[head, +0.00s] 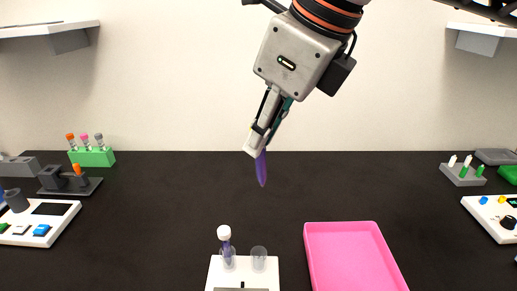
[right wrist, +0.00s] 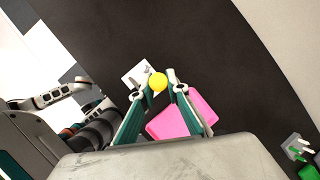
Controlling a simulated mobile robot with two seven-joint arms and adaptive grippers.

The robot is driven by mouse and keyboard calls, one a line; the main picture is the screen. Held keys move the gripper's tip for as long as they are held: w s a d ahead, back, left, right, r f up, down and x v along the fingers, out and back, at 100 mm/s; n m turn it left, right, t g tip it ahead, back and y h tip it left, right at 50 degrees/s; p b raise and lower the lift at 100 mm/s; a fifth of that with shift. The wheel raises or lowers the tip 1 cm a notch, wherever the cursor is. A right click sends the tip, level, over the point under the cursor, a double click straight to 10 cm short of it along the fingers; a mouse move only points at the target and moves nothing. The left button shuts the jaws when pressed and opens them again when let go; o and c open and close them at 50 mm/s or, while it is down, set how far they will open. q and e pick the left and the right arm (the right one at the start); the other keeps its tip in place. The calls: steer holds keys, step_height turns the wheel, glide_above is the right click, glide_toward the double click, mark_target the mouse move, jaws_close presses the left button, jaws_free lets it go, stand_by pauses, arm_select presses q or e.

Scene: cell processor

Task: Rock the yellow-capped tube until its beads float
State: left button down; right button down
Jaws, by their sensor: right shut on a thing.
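My right gripper (head: 257,145) is shut on the yellow-capped tube (head: 261,170), high above the dark table. In the head view the tube's purple lower end points down, tilted slightly, below the fingers. Its upper part is hidden by the gripper. In the right wrist view the round yellow cap (right wrist: 157,82) shows between the fingertips of the right gripper (right wrist: 161,91). The beads are too small to make out.
A white-capped tube (head: 225,247) and a clear cup (head: 259,257) stand on a white device (head: 216,276) below. A pink tray (head: 317,262) lies right of it. A green rack (head: 98,158) with several tubes stands at left, a grey rack (head: 455,174) at right. The table's middle is clear.

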steer(key=m+g+y+p, duration=0.1)
steer(key=g+y, duration=0.1)
steer(key=g, duration=0.1)
steer(key=g+y, duration=0.1)
steer(key=g, duration=0.1)
steer(key=shift+m+g+y, duration=0.3)
steer(key=shift+m+g, duration=0.1)
steer(key=shift+s+r+n+t+h+p, duration=0.15)
steer(key=shift+n+t+h+p, duration=0.15)
steer(key=shift+t+h+p, duration=0.45)
steer(key=shift+a+n+t+h+b, duration=0.1)
steer(key=shift+n+t+h+b, duration=0.35)
steer(key=shift+t, duration=0.7)
steer(key=shift+f+t, duration=0.2)
steer(key=shift+t, duration=0.1)
